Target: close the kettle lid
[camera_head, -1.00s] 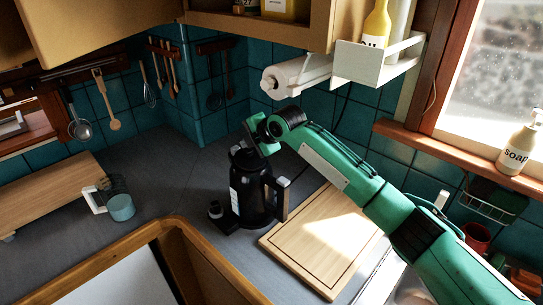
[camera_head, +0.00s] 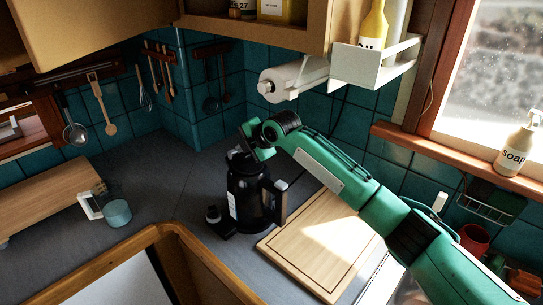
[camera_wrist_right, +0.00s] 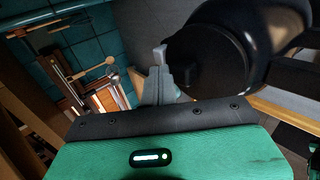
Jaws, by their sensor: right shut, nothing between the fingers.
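The black kettle (camera_head: 247,198) stands upright on the grey counter, left of the cutting board, with its handle to the right. It fills the upper right of the right wrist view (camera_wrist_right: 285,25) as a dark round shape. My right gripper (camera_head: 238,154) is at the top of the kettle and hides part of its lid area. In the right wrist view its fingers (camera_wrist_right: 160,60) are together and empty, beside the kettle's dark round top. I cannot tell the lid's exact angle or whether the fingers touch it. My left gripper is not in view.
A wooden cutting board (camera_head: 318,240) lies right of the kettle. A glass cup (camera_head: 117,212) stands to the left. A wood-edged opening (camera_head: 165,232) is in front. A paper towel roll (camera_head: 295,78) and white shelf (camera_head: 372,62) hang above.

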